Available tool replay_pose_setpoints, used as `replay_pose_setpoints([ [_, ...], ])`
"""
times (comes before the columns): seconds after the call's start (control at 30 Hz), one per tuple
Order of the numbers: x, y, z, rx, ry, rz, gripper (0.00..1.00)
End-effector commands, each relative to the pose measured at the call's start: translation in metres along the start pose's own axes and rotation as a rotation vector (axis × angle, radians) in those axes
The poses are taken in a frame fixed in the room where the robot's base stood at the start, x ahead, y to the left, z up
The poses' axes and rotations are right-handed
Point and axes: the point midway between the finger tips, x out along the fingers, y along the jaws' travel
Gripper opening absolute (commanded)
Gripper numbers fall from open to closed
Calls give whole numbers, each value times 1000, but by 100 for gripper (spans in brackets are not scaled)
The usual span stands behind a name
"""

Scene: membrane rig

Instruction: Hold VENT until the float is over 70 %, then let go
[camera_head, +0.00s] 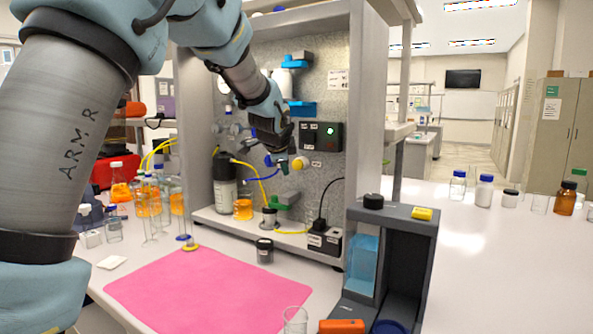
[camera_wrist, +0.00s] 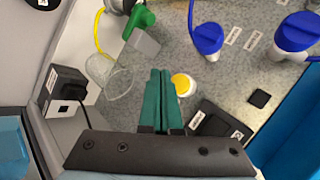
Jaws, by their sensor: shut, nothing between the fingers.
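My gripper (camera_head: 282,160) is at the speckled back panel of the rig, its green fingers pressed together and empty. In the wrist view my gripper's fingertips (camera_wrist: 159,74) lie just left of a round yellow button (camera_wrist: 182,84) with a pale rim. I cannot tell whether they touch it. The yellow button also shows in the head view (camera_head: 299,163), just right of the fingers. A small label beside it is too small to read, so I cannot confirm that it says VENT. I cannot make out a float or its percentage in either view.
Blue-handled valves (camera_wrist: 208,39) and a green-handled valve (camera_wrist: 140,20) stick out from the panel. A pink mat (camera_head: 205,287) lies on the bench, with a grey stand (camera_head: 424,225) at its right.

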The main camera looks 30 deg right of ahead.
Motion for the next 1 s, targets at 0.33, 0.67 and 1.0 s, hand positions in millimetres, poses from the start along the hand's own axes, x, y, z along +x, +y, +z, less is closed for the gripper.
replay_pose_setpoints([
  [0.33,-13,10,9,0,1,0,0],
  [0.67,-13,9,9,1,0,0,0],
  [1.0,-20,39,82,-220,-92,69,0],
])
